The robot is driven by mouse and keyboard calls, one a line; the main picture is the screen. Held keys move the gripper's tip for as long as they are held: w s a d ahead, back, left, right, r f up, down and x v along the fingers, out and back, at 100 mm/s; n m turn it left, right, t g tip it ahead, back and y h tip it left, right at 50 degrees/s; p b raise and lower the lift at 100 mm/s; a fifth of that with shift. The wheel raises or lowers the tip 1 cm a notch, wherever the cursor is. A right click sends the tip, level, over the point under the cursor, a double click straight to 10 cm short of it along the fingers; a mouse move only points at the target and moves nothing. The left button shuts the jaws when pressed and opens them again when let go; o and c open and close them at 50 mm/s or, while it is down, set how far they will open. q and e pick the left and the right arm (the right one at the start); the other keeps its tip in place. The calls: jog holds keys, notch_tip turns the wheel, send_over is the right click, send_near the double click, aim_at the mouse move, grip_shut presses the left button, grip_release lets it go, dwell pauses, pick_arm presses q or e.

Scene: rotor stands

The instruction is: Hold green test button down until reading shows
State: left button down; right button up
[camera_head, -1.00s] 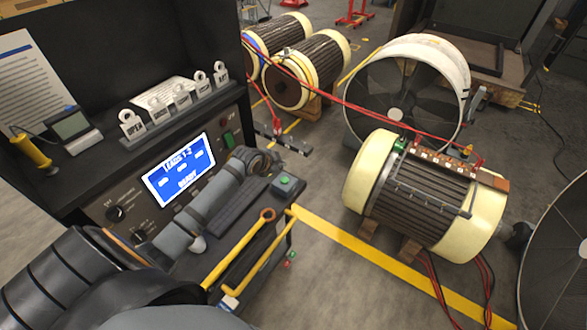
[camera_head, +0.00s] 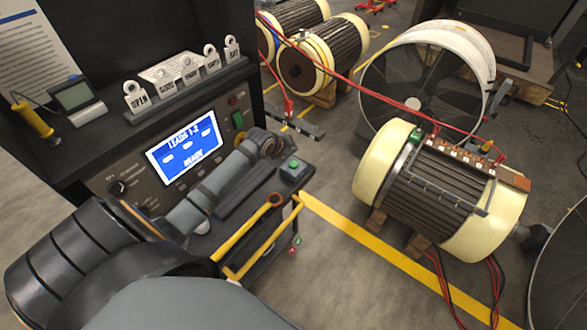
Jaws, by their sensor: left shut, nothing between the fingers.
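The green test button (camera_head: 293,164) sits on a small grey box at the right end of the tester's shelf. My left gripper (camera_head: 282,146) is shut and empty. It hangs just behind and left of the button box, and appears apart from the button. The tester's blue screen (camera_head: 184,146) shows "LEADS 1-2", a row of pale dashes and what looks like "READY". My right gripper is not in view.
A green rocker switch (camera_head: 238,120) is on the panel. Yellow handles (camera_head: 245,228) stick out in front of the shelf. Tags (camera_head: 136,98) stand on the upper ledge.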

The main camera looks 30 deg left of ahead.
aim_at(292, 166)
pick_arm(q)
notch_tip(292, 166, down, 5)
jog(key=b, duration=0.3)
jog(key=shift+f, duration=0.25)
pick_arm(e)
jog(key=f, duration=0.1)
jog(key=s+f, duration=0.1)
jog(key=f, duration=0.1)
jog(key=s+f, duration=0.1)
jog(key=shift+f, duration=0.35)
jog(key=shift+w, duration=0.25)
pick_arm(q)
jog(key=shift+f, duration=0.4)
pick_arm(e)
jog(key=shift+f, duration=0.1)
pick_arm(q)
jog(key=shift+f+b, duration=0.4)
jog(key=shift+b, duration=0.05)
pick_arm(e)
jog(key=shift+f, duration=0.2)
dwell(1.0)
